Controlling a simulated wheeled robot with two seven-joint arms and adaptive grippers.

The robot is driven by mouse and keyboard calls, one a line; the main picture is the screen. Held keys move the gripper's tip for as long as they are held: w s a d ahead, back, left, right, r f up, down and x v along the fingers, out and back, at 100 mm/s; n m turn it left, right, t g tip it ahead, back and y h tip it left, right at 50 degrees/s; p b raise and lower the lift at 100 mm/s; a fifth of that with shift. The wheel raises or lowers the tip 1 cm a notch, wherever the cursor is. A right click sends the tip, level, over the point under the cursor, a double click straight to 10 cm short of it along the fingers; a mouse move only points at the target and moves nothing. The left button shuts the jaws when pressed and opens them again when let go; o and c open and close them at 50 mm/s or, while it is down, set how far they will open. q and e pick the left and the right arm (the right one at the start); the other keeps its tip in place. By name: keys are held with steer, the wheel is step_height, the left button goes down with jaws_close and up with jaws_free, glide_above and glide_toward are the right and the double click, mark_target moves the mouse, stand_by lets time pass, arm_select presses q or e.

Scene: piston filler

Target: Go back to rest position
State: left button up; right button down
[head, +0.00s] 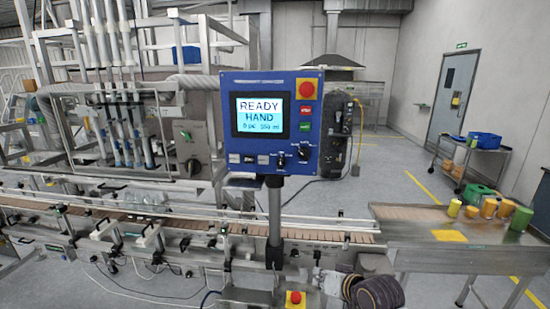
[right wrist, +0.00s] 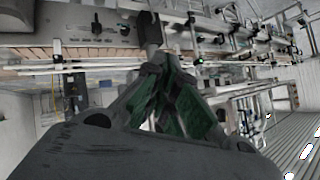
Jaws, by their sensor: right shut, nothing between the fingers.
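The blue control panel (head: 312,160) stands on a post in the middle of the head view. Its screen (head: 263,115) reads "READY HAND" with a smaller line of numbers below. My right gripper (head: 328,281) is low in the head view, right of the panel's post and in front of the conveyor, partly cut off by the bottom edge. In the right wrist view its green-padded fingers (right wrist: 163,75) come together at the tips, shut with nothing held. My left gripper is not in view.
The conveyor (head: 185,222) with rails crosses the front. A red emergency button on a yellow box (head: 295,298) is close to my right gripper. A steel table (head: 455,255) at right bears yellow and green containers. A cart (head: 470,160) stands behind.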

steer(key=s+d+f+n+g+h, duration=0.1)
steer(key=s+d+f+g+h, duration=0.2)
steer(key=s, duration=0.5)
steer(key=s+d+f+g, duration=0.1)
steer(key=s+d+f, duration=0.2)
steer(key=s+f, duration=0.4)
steer(key=s+d+f+n+g+h, duration=0.1)
steer(key=s+d+f+g+h, duration=0.15)
steer(key=s, duration=0.65)
step_height(320, 180, down, 34)
steer(key=s, duration=0.3)
steer(key=s+d+f+g+b, duration=0.1)
steer(key=s+d+f, duration=0.1)
steer(key=s+f, duration=0.8)
steer(key=s+d+f+g, duration=0.1)
steer(key=s+d+f, duration=0.1)
steer(key=s+f, duration=0.9)
steer(key=shift+s+d+n+y+b, duration=0.3)
steer(key=shift+s+y+b, duration=0.05)
steer(key=shift+s, duration=0.25)
steer(key=shift+f, duration=0.1)
stand_by(1.1)
